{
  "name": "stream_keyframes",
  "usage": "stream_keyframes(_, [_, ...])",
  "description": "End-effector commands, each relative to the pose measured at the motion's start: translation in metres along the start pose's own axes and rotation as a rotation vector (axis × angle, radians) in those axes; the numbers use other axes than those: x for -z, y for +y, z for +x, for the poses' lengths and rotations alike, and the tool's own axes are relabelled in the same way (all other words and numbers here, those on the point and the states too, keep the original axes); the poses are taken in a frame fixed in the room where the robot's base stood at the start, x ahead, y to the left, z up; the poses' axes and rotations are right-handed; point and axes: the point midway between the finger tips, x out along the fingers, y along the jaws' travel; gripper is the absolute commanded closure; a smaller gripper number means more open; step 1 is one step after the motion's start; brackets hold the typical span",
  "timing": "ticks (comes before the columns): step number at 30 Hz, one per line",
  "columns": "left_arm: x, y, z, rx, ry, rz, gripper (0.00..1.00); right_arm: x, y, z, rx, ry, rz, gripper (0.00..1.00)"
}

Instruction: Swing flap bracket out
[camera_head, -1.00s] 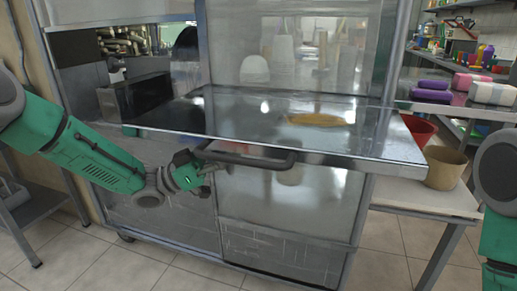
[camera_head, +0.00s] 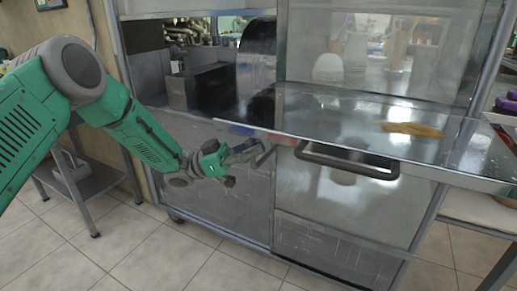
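A small grey metal piece (camera_head: 256,152), which looks like the flap bracket, is under the flap's left end. My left gripper (camera_head: 238,163) is at this piece, left of the handle. Its fingers overlap the grey piece, and I cannot tell whether they grip it or only lie beside it. My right gripper is out of view.
A yellow-orange flat thing (camera_head: 412,129) lies on the flap. The cabinet's steel front panel (camera_head: 335,200) is below it. A low metal shelf (camera_head: 85,182) stands at the left. The tiled floor (camera_head: 150,250) in front is clear.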

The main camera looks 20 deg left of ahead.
Motion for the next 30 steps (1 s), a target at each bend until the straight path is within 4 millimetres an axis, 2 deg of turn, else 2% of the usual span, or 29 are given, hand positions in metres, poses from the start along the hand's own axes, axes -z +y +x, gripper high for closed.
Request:
stream_keyframes(13, [0.0047, -0.0038, -0.0092, 0.011, 0.008, 0.007, 1.00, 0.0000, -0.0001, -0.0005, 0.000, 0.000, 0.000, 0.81])
stream_keyframes(14, [0.0049, -0.0040, -0.0097, 0.011, 0.009, 0.007, 0.94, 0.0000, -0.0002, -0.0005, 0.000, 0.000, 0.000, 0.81])
stream_keyframes(16, [0.0049, -0.0040, -0.0101, 0.010, 0.009, 0.007, 0.70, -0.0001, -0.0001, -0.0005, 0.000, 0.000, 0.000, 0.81])
stream_keyframes(17, [0.0048, -0.0038, -0.0099, 0.009, 0.010, 0.007, 0.68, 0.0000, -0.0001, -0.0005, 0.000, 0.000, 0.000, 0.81])
stream_keyframes(26, [0.0021, -0.0021, -0.0034, 0.005, 0.002, 0.004, 0.68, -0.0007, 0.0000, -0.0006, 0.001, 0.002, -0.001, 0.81])
stream_keyframes(30, [0.0015, -0.0020, -0.0116, 0.006, 0.000, 0.004, 0.68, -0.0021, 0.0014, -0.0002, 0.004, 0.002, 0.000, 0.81])
